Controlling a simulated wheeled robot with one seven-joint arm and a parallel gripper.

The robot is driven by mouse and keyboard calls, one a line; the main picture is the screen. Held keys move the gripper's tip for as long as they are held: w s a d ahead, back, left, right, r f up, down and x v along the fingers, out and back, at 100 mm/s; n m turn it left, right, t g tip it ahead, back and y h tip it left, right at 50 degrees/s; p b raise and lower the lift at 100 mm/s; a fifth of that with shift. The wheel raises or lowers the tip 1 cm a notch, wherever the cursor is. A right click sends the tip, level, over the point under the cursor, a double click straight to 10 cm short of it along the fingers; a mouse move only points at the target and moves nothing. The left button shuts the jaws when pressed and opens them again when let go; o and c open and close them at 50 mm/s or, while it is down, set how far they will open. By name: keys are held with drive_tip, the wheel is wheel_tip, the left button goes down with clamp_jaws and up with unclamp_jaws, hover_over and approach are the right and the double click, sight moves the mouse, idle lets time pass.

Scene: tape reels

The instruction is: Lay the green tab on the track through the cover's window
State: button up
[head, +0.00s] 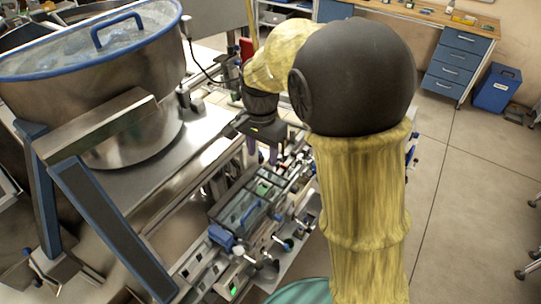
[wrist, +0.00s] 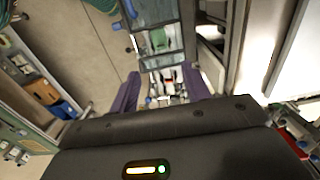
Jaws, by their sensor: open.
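My gripper (head: 262,153) points down over the far part of the machine's track in the head view. In the wrist view its two purple fingers (wrist: 160,90) stand apart with a gap between them, and I see nothing held. A clear cover (head: 238,212) with a grey frame sits over the nearer part of the track (head: 290,178). A small green piece (head: 262,188) shows beside the cover's far end; I cannot tell whether it is the tab. A green patch (wrist: 158,40) also shows within a framed part in the wrist view. The window's opening is unclear.
A large steel vat (head: 130,90) with a blue-rimmed lid stands close on the left. Its blue-edged leg (head: 110,225) is near the machine. Small fittings and knobs (head: 262,262) line the machine's near side. Open floor (head: 460,200) lies to the right.

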drive_tip(key=s+d+f+n+t, duration=0.1)
drive_tip(key=s+d+f+n, duration=0.1)
drive_tip(key=s+d, duration=0.4)
drive_tip(key=s+d+f+n+t, duration=0.1)
drive_tip(key=s+d+f+n, duration=0.2)
drive_tip(key=s+d+n, duration=0.2)
drive_tip(key=shift+s+d+f+n+t, duration=0.15)
drive_tip(key=shift+s+d+n+t, duration=0.15)
drive_tip(key=shift+s+d, duration=0.7)
drive_tip(key=shift+w+d, duration=0.25)
drive_tip(key=b+x, duration=0.2)
drive_tip(key=s+b+x, duration=0.1)
drive_tip(key=b+x, duration=0.2)
drive_tip(key=shift+f, duration=0.3)
